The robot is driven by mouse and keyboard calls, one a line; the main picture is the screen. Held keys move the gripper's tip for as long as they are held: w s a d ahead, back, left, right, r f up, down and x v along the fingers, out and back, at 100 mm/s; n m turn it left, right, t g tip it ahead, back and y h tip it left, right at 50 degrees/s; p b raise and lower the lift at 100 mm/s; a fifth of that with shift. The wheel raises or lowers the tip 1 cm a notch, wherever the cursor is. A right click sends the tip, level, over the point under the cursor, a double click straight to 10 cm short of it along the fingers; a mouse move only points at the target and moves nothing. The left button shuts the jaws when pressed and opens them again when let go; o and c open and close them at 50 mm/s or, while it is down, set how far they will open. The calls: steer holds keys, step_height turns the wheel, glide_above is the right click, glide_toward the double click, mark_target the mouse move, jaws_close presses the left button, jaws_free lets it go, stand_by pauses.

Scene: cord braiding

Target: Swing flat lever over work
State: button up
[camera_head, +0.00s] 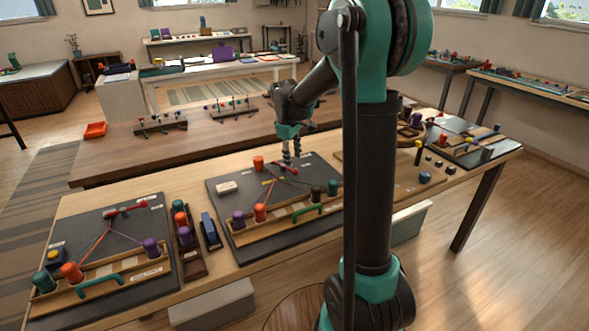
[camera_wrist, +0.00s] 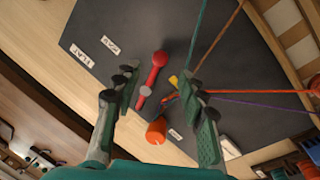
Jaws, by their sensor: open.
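The red lever (camera_wrist: 152,74) lies on the dark work board (camera_wrist: 220,45), with a round knob at its upper end and a grey pivot cap lower down. It shows in the head view as a small red bar (camera_head: 288,169) at the back of the middle board. My gripper (camera_wrist: 158,92) is open, its two fingers apart on either side of the lever. In the head view my gripper (camera_head: 291,160) points down just above the lever; I cannot tell whether it touches. Colored cords (camera_wrist: 215,40) meet beside the lever near a yellow piece.
An orange peg (camera_wrist: 157,131) stands close below the lever. Wooden racks with colored spools (camera_head: 260,212) stand in front. Another board (camera_head: 100,240) with its own red lever lies at the left.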

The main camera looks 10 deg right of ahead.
mark_target(295, 170)
steer(key=f, duration=0.4)
steer(key=w+f, duration=0.1)
steer(key=shift+d+f, duration=0.4)
jaws_close()
